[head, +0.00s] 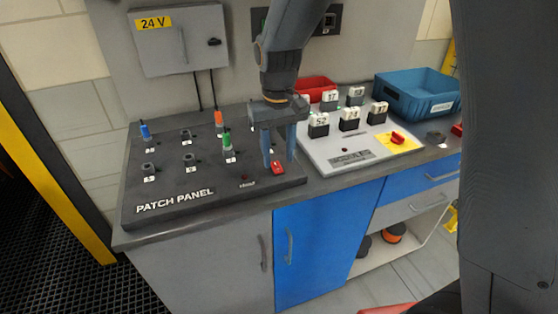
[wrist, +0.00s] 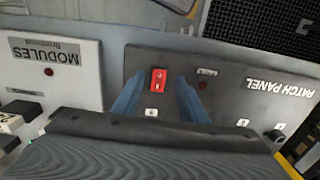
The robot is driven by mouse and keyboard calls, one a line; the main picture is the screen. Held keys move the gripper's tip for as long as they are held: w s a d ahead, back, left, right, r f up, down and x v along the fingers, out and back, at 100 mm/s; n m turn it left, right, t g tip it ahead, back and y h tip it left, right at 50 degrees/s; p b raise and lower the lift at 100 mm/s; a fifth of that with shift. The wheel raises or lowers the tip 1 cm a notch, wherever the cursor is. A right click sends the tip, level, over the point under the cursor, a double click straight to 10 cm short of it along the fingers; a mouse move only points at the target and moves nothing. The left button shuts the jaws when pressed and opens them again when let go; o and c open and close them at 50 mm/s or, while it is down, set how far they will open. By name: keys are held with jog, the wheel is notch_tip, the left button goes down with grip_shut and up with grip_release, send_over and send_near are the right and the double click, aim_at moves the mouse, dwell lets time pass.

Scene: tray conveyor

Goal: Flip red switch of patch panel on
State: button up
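The patch panel (head: 215,190) is a dark board on the bench with rows of sockets and coloured plugs. Its red switch (head: 278,168) sits near the board's right front corner; it also shows in the wrist view (wrist: 158,79). My gripper (head: 278,158) points down over that corner with its two blue fingers apart. In the wrist view my gripper (wrist: 158,92) has one finger on each side of the red switch, with nothing held. I cannot tell whether the fingertips touch the board. A dark red lamp (wrist: 203,86) is beside the switch.
A blue bin (head: 415,95) and a red bin (head: 315,87) are behind. A grey 24 V box (head: 180,45) hangs on the wall.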

aim_at(277, 167)
jog(key=shift+f, duration=1.45)
jog(key=shift+c, duration=0.3)
grip_shut()
jog(key=shift+w+a+r+g+h+p, duration=0.1)
jog(key=shift+w+g+h+p, duration=0.15)
jog(key=shift+g+p, duration=0.45)
jog(key=shift+w+r+g+h+p, duration=0.1)
jog(key=shift+w+g+h+p, duration=0.1)
jog(key=shift+g+p, duration=0.5)
jog(key=shift+o, duration=0.3)
grip_release()
